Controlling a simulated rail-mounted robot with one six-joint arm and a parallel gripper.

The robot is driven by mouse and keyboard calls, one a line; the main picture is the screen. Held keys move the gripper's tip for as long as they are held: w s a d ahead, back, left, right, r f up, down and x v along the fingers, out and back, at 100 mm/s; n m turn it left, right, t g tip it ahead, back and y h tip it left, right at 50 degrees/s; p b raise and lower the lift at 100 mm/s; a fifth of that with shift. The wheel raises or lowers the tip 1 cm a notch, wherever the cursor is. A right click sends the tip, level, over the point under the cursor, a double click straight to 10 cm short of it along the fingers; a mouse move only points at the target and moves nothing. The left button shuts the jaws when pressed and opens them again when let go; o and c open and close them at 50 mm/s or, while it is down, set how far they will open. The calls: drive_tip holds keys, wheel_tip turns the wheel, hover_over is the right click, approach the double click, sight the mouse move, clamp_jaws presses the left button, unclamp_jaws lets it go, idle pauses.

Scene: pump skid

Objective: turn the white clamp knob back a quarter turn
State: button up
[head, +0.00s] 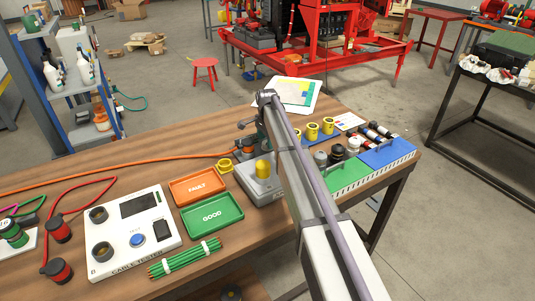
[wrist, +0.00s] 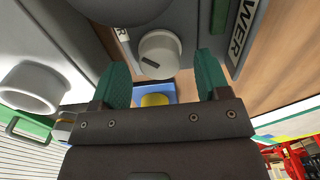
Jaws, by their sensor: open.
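The white clamp knob (wrist: 160,54) shows in the wrist view, round with a short dark mark on its face, set against a grey body. My gripper (wrist: 163,62) is open, with one green finger on each side of the knob. I see gaps between the fingers and the knob, so they look apart from it. I cannot tell how far the fingertips reach along it in depth. In the head view my arm crosses the bench, and I cannot make out the knob there.
In the wrist view a white cylinder (wrist: 35,88) stands at left, and a label reading "WER" is at right. In the head view, a grey box with a yellow dome (head: 263,169), an orange tray (head: 198,188), a green tray (head: 212,214) and a cable tester (head: 128,235) crowd the bench.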

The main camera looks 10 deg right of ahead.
drive_tip(key=shift+f, duration=0.9)
drive_tip(key=shift+r, duration=0.15)
drive_tip(key=c, duration=0.9)
